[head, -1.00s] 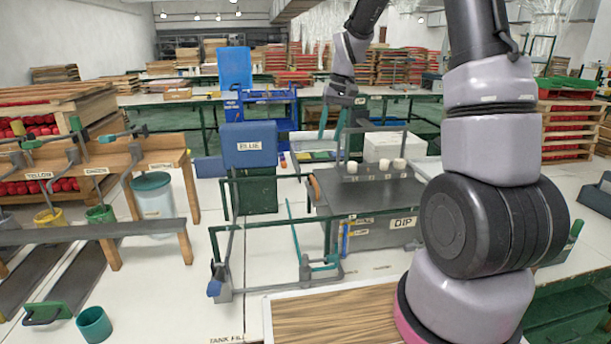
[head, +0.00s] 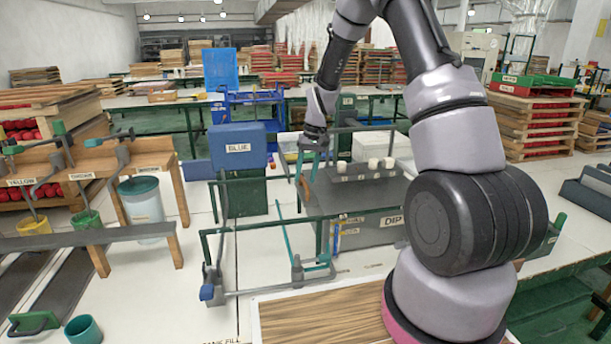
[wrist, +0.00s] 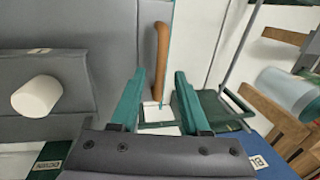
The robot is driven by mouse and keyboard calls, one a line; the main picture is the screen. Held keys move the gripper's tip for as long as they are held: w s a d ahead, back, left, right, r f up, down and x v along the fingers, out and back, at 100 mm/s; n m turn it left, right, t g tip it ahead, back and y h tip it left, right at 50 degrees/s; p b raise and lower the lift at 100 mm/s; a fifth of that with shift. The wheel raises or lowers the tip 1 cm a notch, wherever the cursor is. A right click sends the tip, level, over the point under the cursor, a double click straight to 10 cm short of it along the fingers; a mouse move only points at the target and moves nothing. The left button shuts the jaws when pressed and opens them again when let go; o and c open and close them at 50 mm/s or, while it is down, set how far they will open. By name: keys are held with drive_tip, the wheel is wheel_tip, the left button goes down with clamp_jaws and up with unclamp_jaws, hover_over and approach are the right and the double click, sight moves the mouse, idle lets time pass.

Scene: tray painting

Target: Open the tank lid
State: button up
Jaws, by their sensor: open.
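The grey tank (head: 365,234), marked DIP, stands in the middle of the head view. Its flat grey lid (head: 355,205) is down. A brown-orange handle (head: 304,189) is at the lid's left edge. It also shows in the wrist view (wrist: 162,55), upright in the picture. My gripper (head: 308,172) is above the lid's left edge, close to the handle. In the wrist view its teal fingers (wrist: 157,82) are spread, with the handle's lower end between them in the picture. I see no grip on it, and cannot tell whether a finger touches it.
White knobs (head: 374,164) stand on a strip at the tank's back. Green rails (head: 260,224) run left and in front of it. A blue box (head: 238,146) on a post stands left. A wooden board (head: 310,318) lies in front.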

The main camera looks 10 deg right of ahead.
drive_tip(key=shift+f, duration=0.15)
clamp_jaws()
idle(1.4)
